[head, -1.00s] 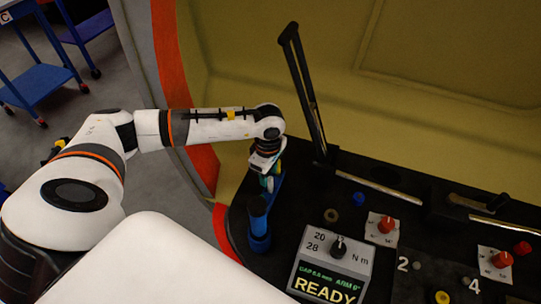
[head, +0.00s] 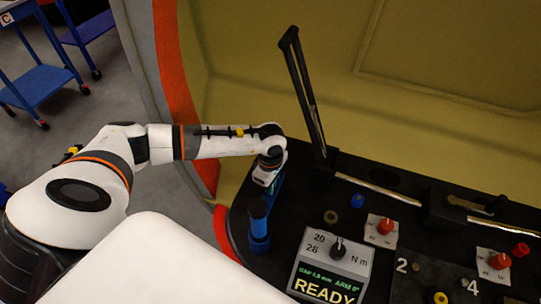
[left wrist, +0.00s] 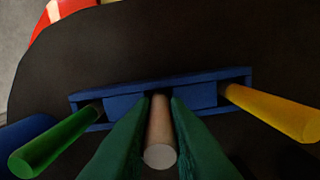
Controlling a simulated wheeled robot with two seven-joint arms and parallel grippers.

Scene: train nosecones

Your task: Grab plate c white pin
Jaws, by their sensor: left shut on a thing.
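The white pin (left wrist: 159,146) stands in the middle of a blue holder (left wrist: 130,104) in the left wrist view. My left gripper (left wrist: 158,112) has its green fingers on both sides of the pin and is shut on it. A green pin (left wrist: 55,143) is at the left end of the holder and a yellow pin (left wrist: 275,113) at the right end. In the head view my left gripper (head: 267,182) is low over the black table, and the pins are hidden or too small to tell. My right gripper is not in view.
A blue cylindrical tool (head: 259,225) stands close to my left gripper. A grey box (head: 335,262) reading READY, red knobs (head: 385,226) and a tall black lever (head: 305,90) are on the black table (head: 410,285). A blue cart (head: 40,85) stands at the far left.

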